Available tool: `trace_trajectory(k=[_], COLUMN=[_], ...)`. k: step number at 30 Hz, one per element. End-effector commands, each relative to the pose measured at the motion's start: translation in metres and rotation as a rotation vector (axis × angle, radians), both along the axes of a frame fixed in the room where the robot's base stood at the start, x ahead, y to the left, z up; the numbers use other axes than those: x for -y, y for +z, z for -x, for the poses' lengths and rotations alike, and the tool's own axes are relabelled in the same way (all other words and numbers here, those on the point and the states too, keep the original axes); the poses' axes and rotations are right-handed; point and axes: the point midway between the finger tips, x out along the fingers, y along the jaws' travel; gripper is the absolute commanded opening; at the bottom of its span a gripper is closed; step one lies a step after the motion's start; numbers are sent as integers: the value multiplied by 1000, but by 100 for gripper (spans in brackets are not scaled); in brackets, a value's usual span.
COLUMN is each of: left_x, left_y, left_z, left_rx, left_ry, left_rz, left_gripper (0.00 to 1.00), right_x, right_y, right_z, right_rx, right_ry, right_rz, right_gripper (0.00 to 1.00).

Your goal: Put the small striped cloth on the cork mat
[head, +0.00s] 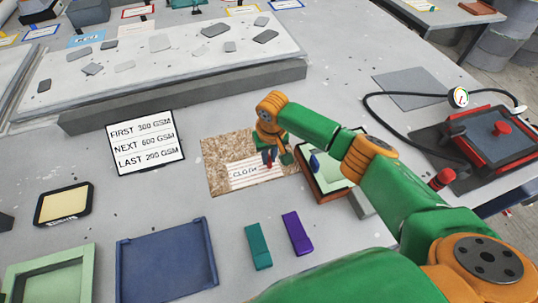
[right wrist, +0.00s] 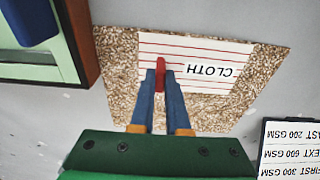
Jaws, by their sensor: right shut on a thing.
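The small striped cloth (head: 262,173) is white with thin red stripes and the word CLOTH. It lies over the speckled brown cork mat (head: 218,158), within the mat's outline in the head view. In the right wrist view the cloth (right wrist: 205,52) covers the upper middle of the mat (right wrist: 118,65), its far edge near the mat's edge. My right gripper (head: 269,158) is over the cloth, its blue fingers shut on a red upright tab (right wrist: 160,75) that appears to belong to the cloth. Whether the cloth rests fully on the mat is hard to tell. My left gripper is out of view.
A wooden-framed green tray (head: 325,190) with a blue item stands close right of the mat. A sign (head: 146,142) stands left. Teal (head: 258,246) and purple (head: 297,233) blocks lie in front. A red-framed device (head: 490,140) with hose and gauge is at right.

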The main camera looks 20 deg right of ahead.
Motion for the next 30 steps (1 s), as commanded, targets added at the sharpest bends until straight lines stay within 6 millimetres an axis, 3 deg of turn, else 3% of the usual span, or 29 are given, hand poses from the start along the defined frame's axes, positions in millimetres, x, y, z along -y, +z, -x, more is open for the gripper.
trace_trajectory(k=[1,4,14,24,30], left_x=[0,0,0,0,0], left_y=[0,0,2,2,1], left_z=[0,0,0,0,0], left_rx=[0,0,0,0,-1], left_ry=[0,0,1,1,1], left_rz=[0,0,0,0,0], left_gripper=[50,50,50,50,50], right_x=[0,0,0,0,-1], right_y=[-1,-1,5,91,119], right_z=[0,0,0,10,13], right_rx=[0,0,0,4,1], right_ry=[0,0,-1,0,0], right_rz=[0,0,0,-2,-1], right_gripper=[19,43,43,43,43])
